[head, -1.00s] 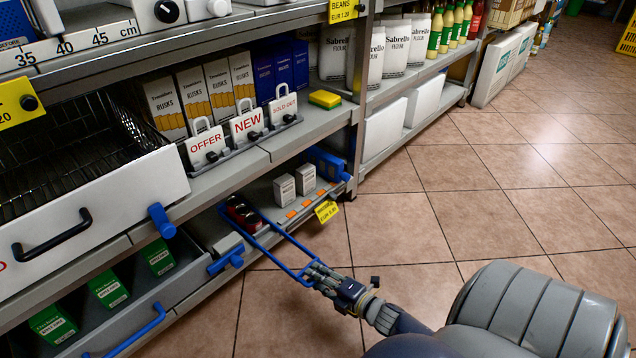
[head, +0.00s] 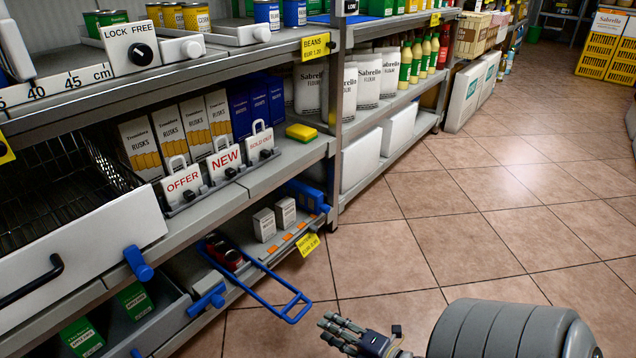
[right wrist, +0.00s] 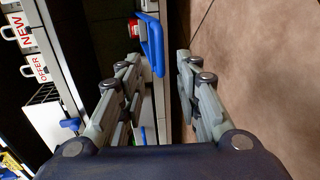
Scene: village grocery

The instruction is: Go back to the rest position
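My right gripper (head: 342,330) is at the bottom of the head view, below and right of a blue loop handle (head: 287,304). It is open and empty, with a gap of floor between it and the loop. In the right wrist view its two fingers (right wrist: 158,60) stand apart, and the blue handle (right wrist: 153,45) shows beyond them, not gripped. The loop reaches out from the lower shelf, where dark and red items (head: 224,254) sit at its inner end. My left gripper is not in view.
The shelf unit (head: 290,165) fills the left, with a white-fronted wire drawer (head: 85,245), tags marked OFFER, NEW and SOLD OUT, and small white boxes (head: 285,212). A yellow price label (head: 308,243) hangs from the lower shelf. The tiled floor (head: 470,220) to the right is clear.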

